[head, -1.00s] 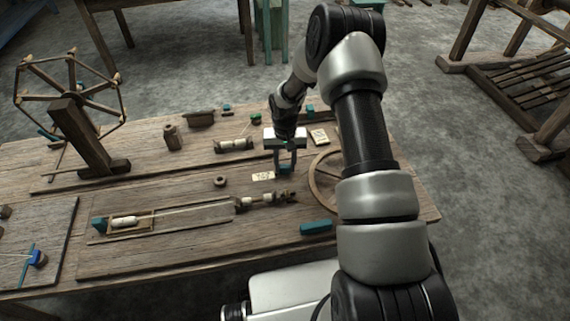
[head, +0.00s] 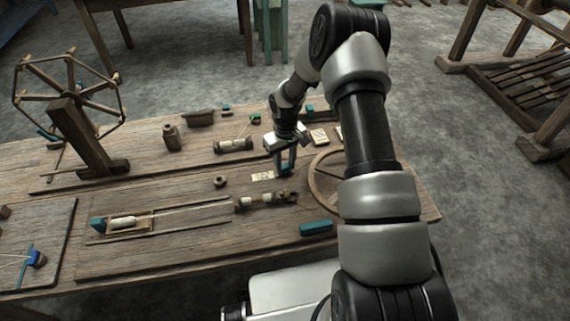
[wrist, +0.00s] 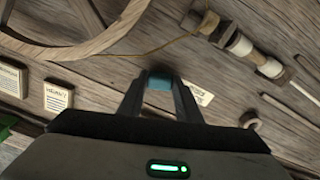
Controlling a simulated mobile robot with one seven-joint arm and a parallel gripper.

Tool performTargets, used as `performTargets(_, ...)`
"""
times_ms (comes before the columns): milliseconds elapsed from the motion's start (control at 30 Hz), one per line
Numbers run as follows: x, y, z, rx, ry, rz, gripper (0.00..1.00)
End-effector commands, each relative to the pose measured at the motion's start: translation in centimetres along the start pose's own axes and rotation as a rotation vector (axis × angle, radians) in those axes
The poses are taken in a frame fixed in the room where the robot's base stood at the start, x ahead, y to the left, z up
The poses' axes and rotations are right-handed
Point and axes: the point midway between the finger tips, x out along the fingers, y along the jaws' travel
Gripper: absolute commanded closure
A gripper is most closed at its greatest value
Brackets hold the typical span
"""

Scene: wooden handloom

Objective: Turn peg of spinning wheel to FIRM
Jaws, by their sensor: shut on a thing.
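My gripper (head: 286,163) points down over the right part of the table. In the wrist view my gripper (wrist: 160,88) is shut on a small teal peg (wrist: 159,79), which shows between its fingertips. In the head view the fingers mostly hide the peg. The wooden spinning wheel (head: 315,192) is just right of my gripper, partly behind my arm; its rim (wrist: 98,46) fills the upper left of the wrist view. A small pale label card (head: 262,176) lies left of the fingers, and it shows partly hidden behind them in the wrist view (wrist: 204,94). Its text is unreadable.
A wooden spindle with pale bobbins (head: 262,200) lies in front. A teal block (head: 316,228) is near the front edge. A label card (head: 319,136) lies behind; one card (wrist: 58,95) in the wrist view has lettering. A skein winder (head: 68,95) stands far left.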

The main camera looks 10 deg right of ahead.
Motion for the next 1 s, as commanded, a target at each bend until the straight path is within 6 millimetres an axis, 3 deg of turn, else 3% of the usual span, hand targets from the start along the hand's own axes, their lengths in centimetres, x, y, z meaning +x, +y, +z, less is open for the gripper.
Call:
performTargets(533, -0.05, 0.03, -0.02, -0.038, 0.0, 0.001, 0.91)
performTargets(567, -0.05, 0.04, -0.02, -0.038, 0.0, 0.001, 0.67)
performTargets(667, -0.04, 0.03, -0.02, -0.037, 0.0, 0.001, 0.5)
performTargets(1000, -0.28, 0.03, -0.03, -0.035, 0.0, 0.001, 0.5)
